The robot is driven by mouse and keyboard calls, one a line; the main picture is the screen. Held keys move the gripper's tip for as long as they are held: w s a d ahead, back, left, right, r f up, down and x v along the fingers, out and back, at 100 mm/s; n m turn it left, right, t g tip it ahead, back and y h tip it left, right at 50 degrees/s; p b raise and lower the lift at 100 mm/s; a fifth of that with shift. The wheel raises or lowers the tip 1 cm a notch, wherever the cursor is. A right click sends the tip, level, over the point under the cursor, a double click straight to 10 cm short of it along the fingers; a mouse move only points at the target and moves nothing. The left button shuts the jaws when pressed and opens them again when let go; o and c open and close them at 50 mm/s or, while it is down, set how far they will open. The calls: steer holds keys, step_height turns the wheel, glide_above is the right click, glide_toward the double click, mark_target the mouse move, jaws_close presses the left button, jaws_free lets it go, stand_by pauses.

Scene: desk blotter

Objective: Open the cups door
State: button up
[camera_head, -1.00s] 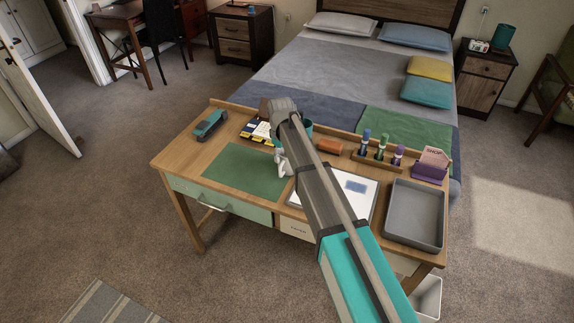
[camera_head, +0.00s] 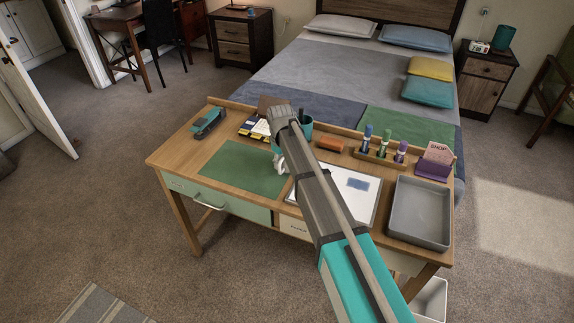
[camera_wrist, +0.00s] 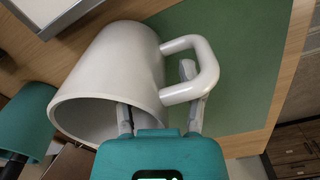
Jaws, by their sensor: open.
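No door marked for cups can be made out. The desk front has a pale green drawer (camera_head: 222,202) with a metal handle, shut, and a cream front (camera_head: 293,227) with a small label too small to read surely. In the wrist view my gripper (camera_wrist: 156,92) is open at a white mug (camera_wrist: 112,82). One finger is at the mug's mouth, the other beside its handle; I cannot tell whether they touch it. The mug is over the green blotter (camera_wrist: 235,60). In the head view my arm hides most of the mug and gripper.
A teal cup (camera_wrist: 27,122) stands close to the mug. The desk (camera_head: 185,152) also holds a stapler (camera_head: 209,123), a marker stand (camera_head: 378,155), an orange block (camera_head: 331,143), a purple card holder (camera_head: 434,170) and a grey tray (camera_head: 420,213).

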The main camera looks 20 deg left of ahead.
steer(key=shift+f, duration=0.35)
stand_by(0.4)
jaws_close()
